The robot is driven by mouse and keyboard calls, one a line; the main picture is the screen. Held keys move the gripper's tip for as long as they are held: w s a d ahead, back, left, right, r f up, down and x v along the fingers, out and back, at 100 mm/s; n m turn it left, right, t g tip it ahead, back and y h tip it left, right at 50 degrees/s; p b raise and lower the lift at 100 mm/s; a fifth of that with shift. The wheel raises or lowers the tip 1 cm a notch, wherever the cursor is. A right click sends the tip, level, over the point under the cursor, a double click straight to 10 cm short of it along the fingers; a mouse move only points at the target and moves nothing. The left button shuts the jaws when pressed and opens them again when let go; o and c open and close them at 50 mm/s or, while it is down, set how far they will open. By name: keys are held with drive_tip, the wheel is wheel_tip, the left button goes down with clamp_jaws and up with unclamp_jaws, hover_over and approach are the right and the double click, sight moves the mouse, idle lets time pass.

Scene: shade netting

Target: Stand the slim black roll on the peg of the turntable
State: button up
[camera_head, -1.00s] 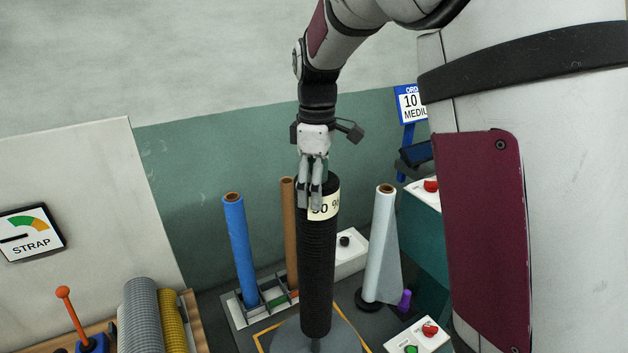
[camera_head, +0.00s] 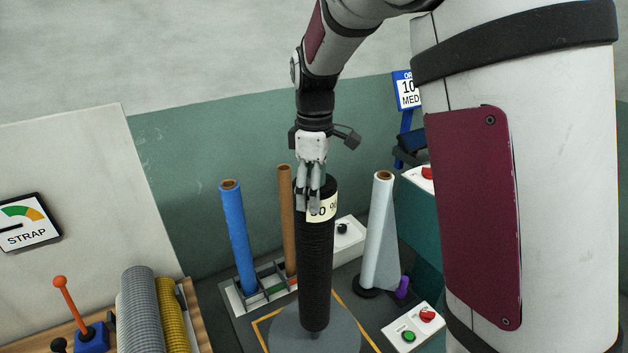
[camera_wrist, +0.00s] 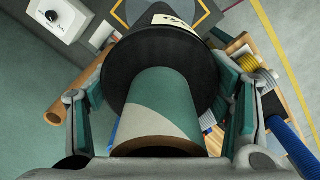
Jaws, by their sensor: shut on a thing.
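The slim black roll (camera_head: 316,262) stands about upright over the turntable's grey disc (camera_head: 345,337), with a white label near its top. My gripper (camera_head: 309,205) is shut on the roll's top end. In the wrist view the gripper (camera_wrist: 160,100) has one finger on each side of the black roll (camera_wrist: 120,75), and a green and white core tube (camera_wrist: 155,100) with a brown rim points toward the camera. A small dark stub, probably the peg (camera_head: 315,335), shows just below the roll's lower end. I cannot tell whether the roll is around it.
A blue roll (camera_head: 238,240) and a brown roll (camera_head: 287,220) stand in a rack behind left. A pale roll (camera_head: 381,230) stands behind right. A button box (camera_head: 412,328) sits front right. Grey (camera_head: 139,310) and yellow (camera_head: 173,315) rolls lie at lower left, beside an orange lever (camera_head: 67,298).

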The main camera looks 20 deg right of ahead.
drive_tip(key=shift+f+b, duration=0.8)
drive_tip(key=shift+f, duration=3.55)
drive_tip(key=o, duration=2)
drive_tip(key=shift+o, duration=0.2)
drive_tip(key=shift+f, duration=0.1)
wheel_tip(320, 180, up, 11)
drive_tip(key=s+r+m+t+b, duration=0.1)
drive_tip(key=s+r+m+t, duration=0.2)
drive_tip(key=s+r+m, duration=0.5)
drive_tip(key=s+f+m+t+b, duration=0.1)
drive_tip(key=s+f+m+t, duration=0.1)
drive_tip(key=s, duration=1)
drive_tip(key=shift+s+f+m+t, duration=0.35)
drive_tip(key=shift+f+m, duration=0.25)
drive_tip(key=shift+f, duration=0.1)
